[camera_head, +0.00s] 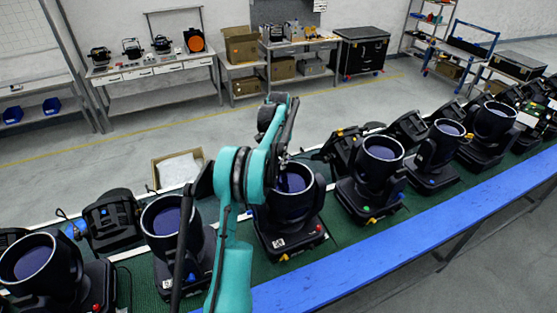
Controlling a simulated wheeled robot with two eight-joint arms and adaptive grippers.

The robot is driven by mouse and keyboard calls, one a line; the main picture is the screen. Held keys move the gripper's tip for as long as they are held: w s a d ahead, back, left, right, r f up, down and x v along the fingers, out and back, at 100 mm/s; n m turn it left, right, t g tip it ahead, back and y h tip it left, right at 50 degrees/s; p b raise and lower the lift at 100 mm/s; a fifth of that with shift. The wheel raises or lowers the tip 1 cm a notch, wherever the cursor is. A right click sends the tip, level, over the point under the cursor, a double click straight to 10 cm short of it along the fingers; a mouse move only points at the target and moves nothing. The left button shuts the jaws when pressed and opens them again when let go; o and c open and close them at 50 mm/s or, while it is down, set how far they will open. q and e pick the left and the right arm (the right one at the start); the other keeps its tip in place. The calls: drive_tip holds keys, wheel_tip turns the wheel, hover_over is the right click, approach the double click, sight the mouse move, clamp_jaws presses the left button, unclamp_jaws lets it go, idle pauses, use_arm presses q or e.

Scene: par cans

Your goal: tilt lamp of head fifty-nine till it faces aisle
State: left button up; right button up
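A row of black moving-head lamps stands on a green bench. One lamp head (295,207) near the middle has its purple lens facing upward and is partly hidden by my teal arm. A small white label (279,242) is on its base, too small to read. I cannot tell which lamp is fifty-nine. My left gripper (287,143) is at the far side of this lamp, at the end of the arm, pointing down. The fingers are dark and partly hidden, so whether they are open or touching the lamp is unclear. My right gripper is out of view.
Neighbouring lamps stand close on the left (170,222) and right (381,160). A blue strip (430,222) runs along the bench's near edge. An open cardboard box (178,168) is behind the row. Open grey floor (130,140) lies beyond, with worktables (150,72) at the wall.

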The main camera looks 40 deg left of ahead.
use_arm(q)
clamp_jaws()
